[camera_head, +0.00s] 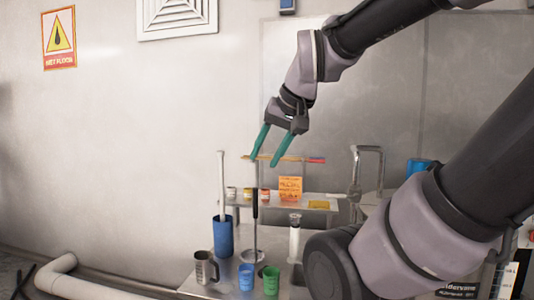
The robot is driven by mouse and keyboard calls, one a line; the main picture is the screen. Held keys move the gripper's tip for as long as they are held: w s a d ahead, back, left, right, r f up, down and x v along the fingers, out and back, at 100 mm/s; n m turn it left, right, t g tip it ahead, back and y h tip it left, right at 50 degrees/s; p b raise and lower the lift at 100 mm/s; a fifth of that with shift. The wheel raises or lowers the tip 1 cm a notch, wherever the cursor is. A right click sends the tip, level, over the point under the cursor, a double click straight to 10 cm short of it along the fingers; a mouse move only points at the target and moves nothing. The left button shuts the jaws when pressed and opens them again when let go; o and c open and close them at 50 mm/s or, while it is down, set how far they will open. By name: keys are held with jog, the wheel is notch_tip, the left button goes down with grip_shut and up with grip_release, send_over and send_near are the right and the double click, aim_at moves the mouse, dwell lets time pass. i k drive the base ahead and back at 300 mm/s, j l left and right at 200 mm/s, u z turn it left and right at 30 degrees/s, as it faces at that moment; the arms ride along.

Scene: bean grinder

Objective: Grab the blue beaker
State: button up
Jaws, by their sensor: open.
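A small blue beaker (246,277) stands upright on the metal counter, beside a green beaker (271,280). My gripper (264,162) has two green fingers, spread apart and pointing down. It is in the air well above the counter, higher in the picture than the blue beaker and apart from it. No beaker is between the fingers. A thin orange strip with a red and blue end (316,160) shows at fingertip height; I cannot tell how far behind the fingers it lies.
A steel mug (205,269) stands left of the blue beaker. A tall blue container (222,236) stands behind, beside a dark upright rod on a round base (246,256). A clear cylinder (295,238) is to the right. A low shelf with jars and a faucet (366,165) are behind.

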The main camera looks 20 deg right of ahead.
aim_at(246, 281)
jog(key=j+z, duration=0.3)
jog(key=z, duration=0.15)
jog(key=k+j+z, duration=0.15)
jog(key=z, duration=0.3)
jog(key=k+j+z, duration=0.1)
jog(key=j, duration=0.35)
jog(key=k+j+z, duration=0.1)
jog(key=k+j, duration=0.25)
jog(key=k+j+z, duration=0.1)
jog(key=j, duration=0.35)
jog(key=i+j, duration=0.1)
jog(key=j, duration=0.15)
